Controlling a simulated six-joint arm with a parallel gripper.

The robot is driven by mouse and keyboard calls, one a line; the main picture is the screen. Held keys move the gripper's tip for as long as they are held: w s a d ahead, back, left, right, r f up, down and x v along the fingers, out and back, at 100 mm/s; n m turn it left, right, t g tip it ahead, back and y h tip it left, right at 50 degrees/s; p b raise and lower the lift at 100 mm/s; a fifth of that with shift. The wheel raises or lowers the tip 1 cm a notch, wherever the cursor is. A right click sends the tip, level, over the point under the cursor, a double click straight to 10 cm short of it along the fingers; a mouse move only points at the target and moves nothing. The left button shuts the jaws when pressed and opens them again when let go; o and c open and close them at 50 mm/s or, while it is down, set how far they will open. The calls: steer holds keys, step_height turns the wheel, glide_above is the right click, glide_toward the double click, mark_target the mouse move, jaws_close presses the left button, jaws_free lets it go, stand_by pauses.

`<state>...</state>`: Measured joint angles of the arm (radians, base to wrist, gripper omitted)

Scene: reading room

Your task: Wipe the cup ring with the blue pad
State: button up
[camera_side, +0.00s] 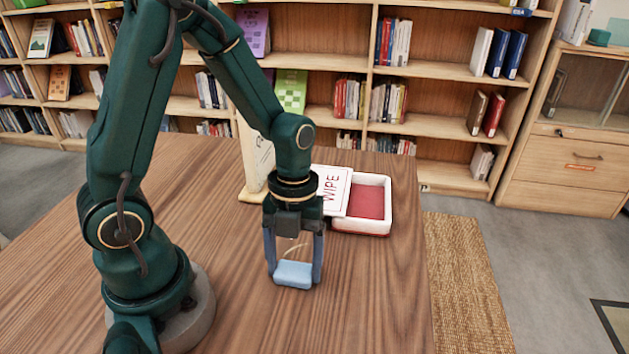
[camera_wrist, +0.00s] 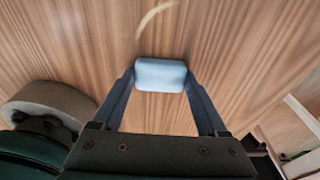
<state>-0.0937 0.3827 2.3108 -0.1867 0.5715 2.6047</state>
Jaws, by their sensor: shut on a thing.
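My gripper (camera_side: 294,266) is shut on the blue pad (camera_side: 293,275), with one finger at each end of it. The pad is a light blue block held low over the wooden table; I cannot tell whether it touches the wood. In the wrist view the pad (camera_wrist: 160,75) sits between the two fingertips. A pale curved mark, part of the cup ring (camera_wrist: 153,17), shows on the wood just beyond the pad. In the side view a bit of the ring (camera_side: 297,247) shows between the fingers, behind the pad. Only an arc of it is visible.
A white tray (camera_side: 385,213) with a red inside stands behind and right of my gripper. A pale upright board (camera_side: 256,160) stands behind my arm. The table's (camera_side: 375,300) front right is clear.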

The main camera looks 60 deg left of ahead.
mark_target(304, 246)
steer(key=shift+w+a, duration=2.5)
steer(key=shift+a, duration=0.05)
steer(key=shift+w+a+r, duration=0.15)
steer(key=shift+w, duration=0.05)
step_height(304, 246, up, 8)
steer(key=shift+s, duration=0.15)
